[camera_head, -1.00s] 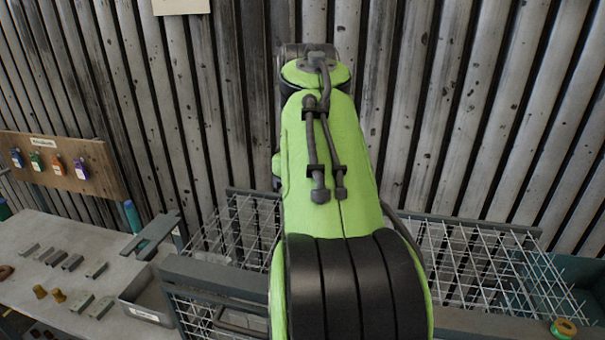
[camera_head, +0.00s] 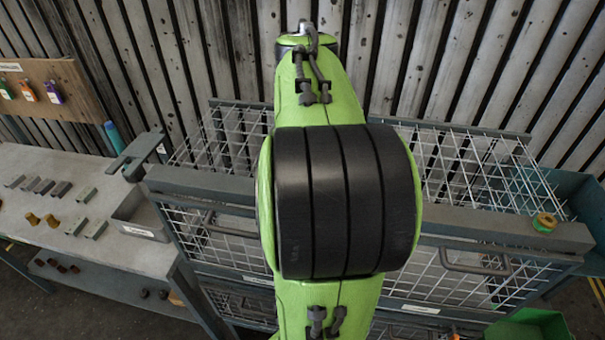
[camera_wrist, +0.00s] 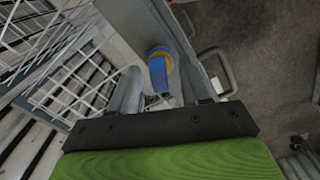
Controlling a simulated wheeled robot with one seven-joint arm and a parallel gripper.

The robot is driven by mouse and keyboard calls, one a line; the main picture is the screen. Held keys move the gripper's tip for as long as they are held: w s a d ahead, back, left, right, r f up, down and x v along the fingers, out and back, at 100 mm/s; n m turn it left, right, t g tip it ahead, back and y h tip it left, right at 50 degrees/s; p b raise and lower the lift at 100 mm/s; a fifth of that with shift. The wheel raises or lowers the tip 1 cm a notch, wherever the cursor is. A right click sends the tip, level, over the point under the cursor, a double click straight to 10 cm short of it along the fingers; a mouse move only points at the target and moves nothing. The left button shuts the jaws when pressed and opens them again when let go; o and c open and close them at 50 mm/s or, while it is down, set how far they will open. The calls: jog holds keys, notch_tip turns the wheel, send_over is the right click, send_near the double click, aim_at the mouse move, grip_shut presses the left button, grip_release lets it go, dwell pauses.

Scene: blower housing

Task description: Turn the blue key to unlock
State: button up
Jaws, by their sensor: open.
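The blue key (camera_wrist: 159,75) shows in the wrist view, in a round lock with a yellow ring (camera_wrist: 165,54) and a blue centre on a grey metal beam (camera_wrist: 165,20). My gripper (camera_wrist: 162,90) is open, its two grey fingers spread on either side of the key with space around it. I cannot tell whether either finger touches the key. In the head view my green and black arm stands in front of the cage and hides the key, the lock and my gripper.
The wire cage (camera_head: 470,160) has a grey front beam (camera_head: 480,228) with a round green and orange fitting (camera_head: 544,222) at its right. A door handle (camera_head: 475,266) sticks out below. A workbench (camera_head: 90,190) with metal parts and a tray (camera_head: 140,215) stands left.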

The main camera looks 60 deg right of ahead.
grip_shut()
jog(key=n+p, duration=0.1)
jog(key=n, duration=0.3)
jog(key=shift+n, duration=0.4)
jog(key=shift+d, duration=0.1)
